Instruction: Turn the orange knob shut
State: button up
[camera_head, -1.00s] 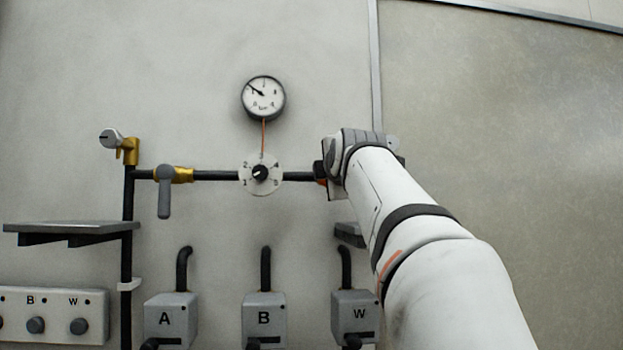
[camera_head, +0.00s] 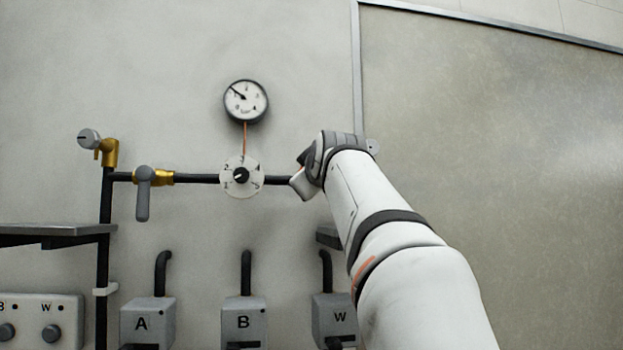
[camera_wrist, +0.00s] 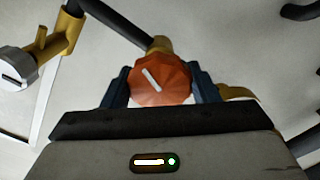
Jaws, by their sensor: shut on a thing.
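The orange knob (camera_wrist: 172,88) is faceted and has a white line on its face, slanting from upper left to lower right in the wrist view. It sits at a brass fitting (camera_wrist: 159,46) on a black pipe. My gripper (camera_wrist: 163,82) has one dark finger on each side of the knob and is shut on it. In the head view my gripper (camera_head: 300,184) is at the right part of the pipe, seen from behind and tilted. The orange knob is hidden there by my own wrist.
A numbered dial (camera_head: 242,176) with a black knob is just left of my gripper, below a pressure gauge (camera_head: 246,100). A grey lever valve (camera_head: 143,192) is farther left. Boxes A (camera_head: 147,322), B (camera_head: 243,321) and W (camera_head: 335,318) are below. A grey panel (camera_head: 490,150) is at right.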

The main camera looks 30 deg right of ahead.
jog(key=m, duration=0.4)
jog(key=shift+m, duration=0.3)
jog(key=m, duration=0.3)
jog(key=shift+m, duration=0.3)
jog(key=m, duration=0.4)
jog(key=shift+m, duration=0.3)
jog(key=m, duration=0.3)
jog(key=shift+m, duration=0.3)
jog(key=m, duration=0.3)
jog(key=shift+m+p, duration=0.3)
jog(key=shift+p, duration=0.1)
jog(key=m, duration=0.4)
jog(key=shift+m, duration=0.3)
jog(key=m+p, duration=0.1)
jog(key=m, duration=0.2)
jog(key=shift+m, duration=2)
